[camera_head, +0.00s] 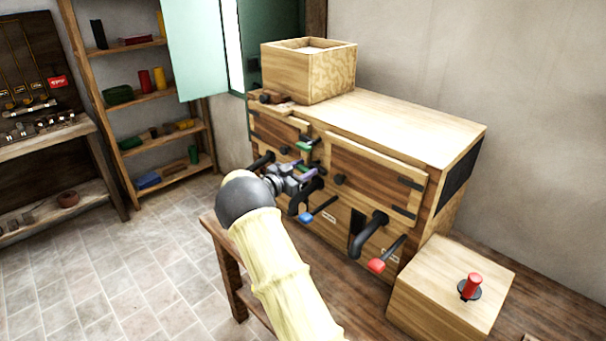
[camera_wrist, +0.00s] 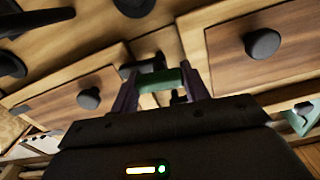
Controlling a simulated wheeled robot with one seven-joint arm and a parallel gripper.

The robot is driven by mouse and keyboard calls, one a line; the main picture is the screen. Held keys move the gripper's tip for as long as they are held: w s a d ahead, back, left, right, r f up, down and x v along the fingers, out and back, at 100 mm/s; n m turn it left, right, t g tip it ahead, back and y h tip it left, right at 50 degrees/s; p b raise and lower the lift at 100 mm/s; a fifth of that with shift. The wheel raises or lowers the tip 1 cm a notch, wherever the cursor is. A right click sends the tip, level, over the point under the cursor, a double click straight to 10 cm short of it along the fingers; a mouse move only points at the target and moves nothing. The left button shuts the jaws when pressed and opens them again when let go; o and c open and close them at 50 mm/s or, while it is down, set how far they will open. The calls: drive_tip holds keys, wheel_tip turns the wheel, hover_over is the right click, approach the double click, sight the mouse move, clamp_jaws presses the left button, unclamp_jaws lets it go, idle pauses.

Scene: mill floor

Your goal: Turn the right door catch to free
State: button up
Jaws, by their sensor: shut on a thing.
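The wooden machine has a left door (camera_head: 272,128) and a right door (camera_head: 372,172), each with dark fittings. A green-handled catch (camera_head: 318,169) sits by the left edge of the right door, and a second green-handled catch (camera_head: 304,146) is above and left of it. My gripper (camera_head: 308,175) reaches the front between the doors. In the wrist view its purple fingers are shut on a green handle (camera_wrist: 168,80), which appears to be the right door catch. The catch's pivot is mostly hidden by my fingers. Another green piece (camera_wrist: 302,116) shows at the right edge there.
A dark round knob (camera_head: 340,180) is on the right door. Below are dark curved handles, a blue-tipped lever (camera_head: 307,217) and a red-tipped lever (camera_head: 377,265). A box with a red button (camera_head: 472,286) stands at right. A hopper (camera_head: 310,70) is on top.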

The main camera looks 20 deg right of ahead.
drive_tip(key=m+b, duration=0.4)
drive_tip(key=b, duration=0.1)
drive_tip(key=m+b, duration=0.2)
drive_tip(key=b, duration=0.1)
drive_tip(key=shift+s+f, duration=0.1)
drive_tip(key=shift+f, duration=0.25)
drive_tip(key=m+b, duration=0.3)
drive_tip(key=b, duration=0.1)
drive_tip(key=shift+d+b, duration=0.1)
drive_tip(key=shift+b, duration=0.2)
drive_tip(key=m+b, duration=0.3)
drive_tip(key=shift+r, duration=0.15)
drive_tip(key=shift+m, duration=0.3)
drive_tip(key=o, duration=1)
drive_tip(key=shift+r, duration=0.1)
drive_tip(key=b+v, duration=0.1)
drive_tip(key=v, duration=1.6)
drive_tip(key=shift+s+a+b, duration=0.1)
drive_tip(key=shift+a+b, duration=0.15)
drive_tip(key=shift+b, duration=0.1)
